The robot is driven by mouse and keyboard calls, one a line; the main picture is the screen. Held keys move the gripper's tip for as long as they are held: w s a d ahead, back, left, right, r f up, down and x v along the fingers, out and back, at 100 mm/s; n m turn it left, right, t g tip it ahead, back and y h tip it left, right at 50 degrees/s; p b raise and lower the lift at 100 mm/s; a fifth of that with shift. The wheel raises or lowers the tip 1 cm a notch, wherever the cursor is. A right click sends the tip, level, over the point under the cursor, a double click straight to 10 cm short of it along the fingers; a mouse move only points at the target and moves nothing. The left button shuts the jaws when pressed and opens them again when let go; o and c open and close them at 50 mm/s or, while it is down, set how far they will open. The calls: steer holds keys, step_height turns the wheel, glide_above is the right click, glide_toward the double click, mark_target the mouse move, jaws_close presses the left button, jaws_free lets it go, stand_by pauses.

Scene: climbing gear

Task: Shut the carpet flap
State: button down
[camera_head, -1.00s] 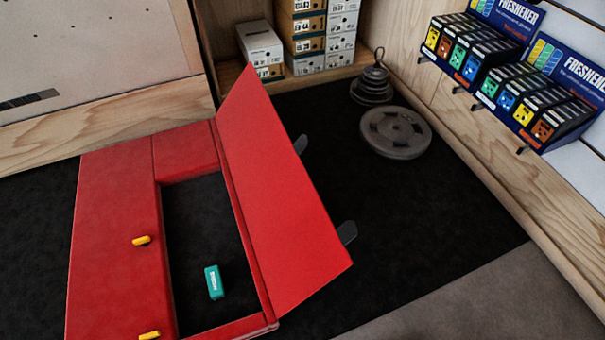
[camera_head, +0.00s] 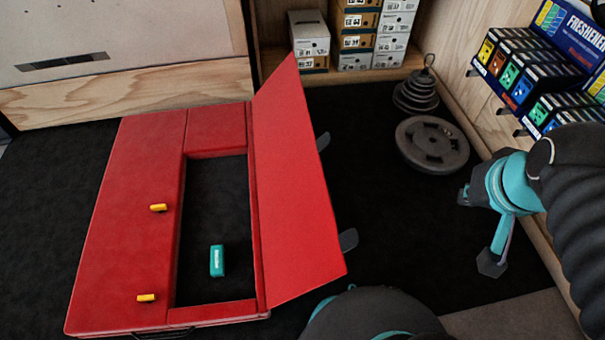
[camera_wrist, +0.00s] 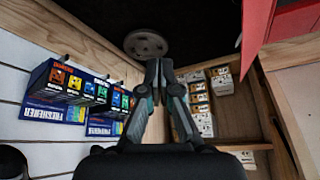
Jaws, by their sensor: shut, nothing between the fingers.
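A red mat (camera_head: 130,215) lies on the dark floor in the head view, with a rectangular opening in it. Its red flap (camera_head: 290,200) is hinged along the right side of the opening and stands tilted up, leaning to the right. Two dark tabs (camera_head: 348,239) stick out from the flap's far side. A corner of red (camera_wrist: 257,30) shows at the top right of the wrist view. My gripper (camera_wrist: 158,66) is shut and empty, pointing toward the floor by the shelves. In the head view my gripper (camera_head: 490,262) is at the right, apart from the flap.
A small teal box (camera_head: 217,261) lies in the opening. Two yellow pieces (camera_head: 158,208) sit on the mat. A weight plate (camera_head: 432,145) and a stack of weights (camera_head: 416,92) stand behind, right of the flap. Freshener boxes (camera_head: 520,70) line the right wall.

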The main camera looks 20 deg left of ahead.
steer(key=w+a+f+m+g+y+b, duration=0.1)
steer(key=w+a+f+m+g+y, duration=0.15)
steer(key=w+a+f, duration=0.4)
steer(key=w+a+f+m+g+y, duration=0.2)
steer(key=w+f+m+g, duration=0.2)
steer(key=w, duration=0.5)
steer(key=w+a+f+m+g+y, duration=0.25)
steer(key=w+f, duration=0.25)
steer(key=f, duration=0.4)
steer(key=w+a+f+m+g+y, duration=0.1)
steer(key=w+a+f+m+y, duration=0.25)
steer(key=f, duration=0.55)
steer(key=a+r+x, duration=0.1)
steer(key=r+x, duration=0.1)
steer(key=x, duration=0.9)
steer(key=shift+s+a+h+b, duration=0.25)
steer(key=shift+s+h+b, duration=0.1)
steer(key=shift+s+b, duration=0.05)
steer(key=shift+w+d, duration=0.1)
steer(key=shift+d, duration=0.05)
